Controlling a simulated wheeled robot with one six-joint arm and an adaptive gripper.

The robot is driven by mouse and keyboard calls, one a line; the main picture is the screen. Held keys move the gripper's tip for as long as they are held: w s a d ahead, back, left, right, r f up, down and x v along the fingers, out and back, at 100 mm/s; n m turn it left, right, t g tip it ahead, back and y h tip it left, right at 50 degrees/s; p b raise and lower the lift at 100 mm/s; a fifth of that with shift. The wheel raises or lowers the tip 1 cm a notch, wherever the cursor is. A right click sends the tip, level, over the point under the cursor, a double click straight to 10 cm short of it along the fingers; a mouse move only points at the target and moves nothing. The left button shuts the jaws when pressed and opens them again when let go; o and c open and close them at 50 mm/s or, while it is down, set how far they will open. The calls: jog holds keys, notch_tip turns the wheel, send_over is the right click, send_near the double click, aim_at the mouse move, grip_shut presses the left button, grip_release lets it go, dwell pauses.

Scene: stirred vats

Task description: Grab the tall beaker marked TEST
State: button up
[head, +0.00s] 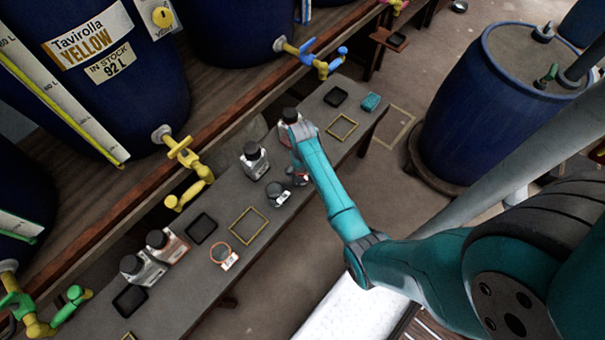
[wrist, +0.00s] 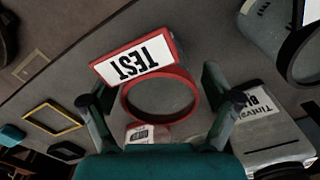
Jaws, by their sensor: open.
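In the wrist view a red ring (wrist: 193,112) carries a slanted white tag (wrist: 132,62) with a red border reading TEST, upside down. Grey bench shows through the ring, and I cannot make out clear glass walls. My gripper (wrist: 165,112) is open, with one finger to the left and one to the right of the ring, apart from it. In the head view my gripper (head: 299,176) is low over the bench, and my arm partly hides the red-marked item there. A small barcode label (wrist: 148,134) shows between the fingers, partly hidden by my gripper.
A labelled bottle (wrist: 268,122) stands close to my right finger. A dark-ringed vessel (head: 278,193) is close by. On the bench (head: 225,192) are another bottle (head: 254,160), an orange ring with a tag (head: 221,252), a yellow frame (head: 342,127) and a teal block (head: 371,102). Vats with taps line the back.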

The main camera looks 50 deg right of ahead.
jog(key=shift+f, duration=0.1)
jog(key=c, duration=1.2)
jog(key=shift+c, duration=0.2)
